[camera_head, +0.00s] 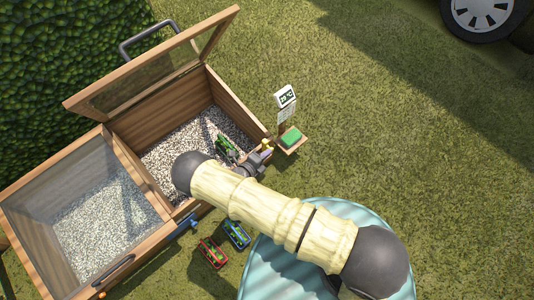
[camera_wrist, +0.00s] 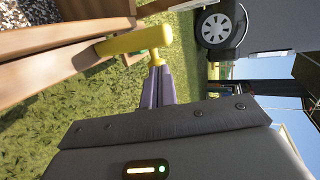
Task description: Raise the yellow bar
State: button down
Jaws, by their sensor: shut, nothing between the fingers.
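The yellow bar (camera_wrist: 135,42) shows in the wrist view as a short thick cylinder, sticking out from the wooden box edge. A small yellow piece also shows at the box's front right corner in the head view (camera_head: 266,143). My gripper (camera_wrist: 158,70) has its purple-grey fingers together and empty, just below the bar's outer end in the wrist view. A small yellow bit sits at the fingertips. I cannot tell whether the fingers touch the bar. In the head view my gripper (camera_head: 265,154) is at that same corner, partly hidden by my arm.
The wooden box (camera_head: 235,108) has its right glazed lid (camera_head: 150,72) open and its left lid (camera_head: 85,200) shut. A green button (camera_head: 291,137) and a small display (camera_head: 285,96) stand beside the corner.

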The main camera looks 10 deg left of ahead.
jog(key=shift+w+d+r, duration=0.1)
jog(key=shift+w+d, duration=0.05)
jog(key=shift+w, duration=0.05)
dwell(0.5)
jog(key=shift+r, duration=0.15)
jog(key=shift+r+p, duration=0.65)
jog(key=shift+p, duration=0.1)
jog(key=shift+s, duration=0.1)
jog(key=r+p+v, duration=0.1)
jog(key=p+v, duration=0.2)
jog(key=v, duration=1.1)
jog(key=shift+w, duration=0.25)
jog(key=shift+d, duration=0.1)
